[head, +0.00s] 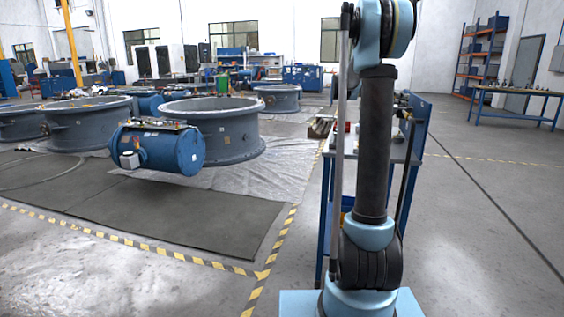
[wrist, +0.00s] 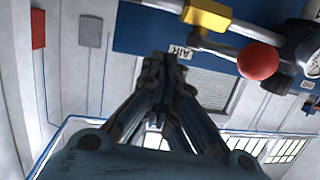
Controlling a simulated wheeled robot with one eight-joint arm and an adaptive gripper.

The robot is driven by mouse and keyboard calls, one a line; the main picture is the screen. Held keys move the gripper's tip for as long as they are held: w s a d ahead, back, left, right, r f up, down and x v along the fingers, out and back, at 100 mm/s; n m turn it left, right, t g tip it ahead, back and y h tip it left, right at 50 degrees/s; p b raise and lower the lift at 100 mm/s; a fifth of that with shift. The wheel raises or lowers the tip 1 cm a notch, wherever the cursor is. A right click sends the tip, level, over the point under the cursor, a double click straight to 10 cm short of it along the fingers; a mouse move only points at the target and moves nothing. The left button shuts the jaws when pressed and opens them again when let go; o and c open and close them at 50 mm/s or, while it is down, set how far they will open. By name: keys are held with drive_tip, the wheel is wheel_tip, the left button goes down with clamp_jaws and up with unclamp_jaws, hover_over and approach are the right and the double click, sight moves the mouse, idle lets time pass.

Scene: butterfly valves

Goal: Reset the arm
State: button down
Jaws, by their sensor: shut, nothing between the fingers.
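My arm (head: 373,150) stands upright in the right half of the head view, its upper end cut off by the top edge. My gripper (wrist: 165,62) shows in the wrist view with its fingers together and nothing between them. It cannot be made out in the head view. I cannot tell how far the fingertips are from the panel, and see no clear contact.
In the wrist view, a red ball knob (wrist: 258,61), a yellow fitting (wrist: 207,14) on a pipe and a gauge (wrist: 308,48) lie upper right. In the head view, a blue bench (head: 415,140) stands behind my arm. Large grey valve rings (head: 225,130) and a blue cylinder (head: 170,150) stand left.

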drive_tip(key=s+a+f+n+t+y, duration=0.1)
drive_tip(key=s+a+f+n+y, duration=0.45)
drive_tip(key=s, duration=0.55)
drive_tip(key=s+a+f+n+t+y, duration=0.2)
drive_tip(key=s+a+f+n, duration=0.35)
drive_tip(key=s+f, duration=0.5)
drive_tip(key=s+a+f+n+t+y, duration=0.1)
drive_tip(key=s+a+f+n+y, duration=0.7)
drive_tip(key=s+a+f, duration=0.9)
drive_tip(key=s+a+n, duration=0.1)
drive_tip(key=s, duration=0.1)
drive_tip(key=shift+s+f+t, duration=0.3)
drive_tip(key=shift+w+f, duration=0.2)
drive_tip(key=shift+w, duration=0.25)
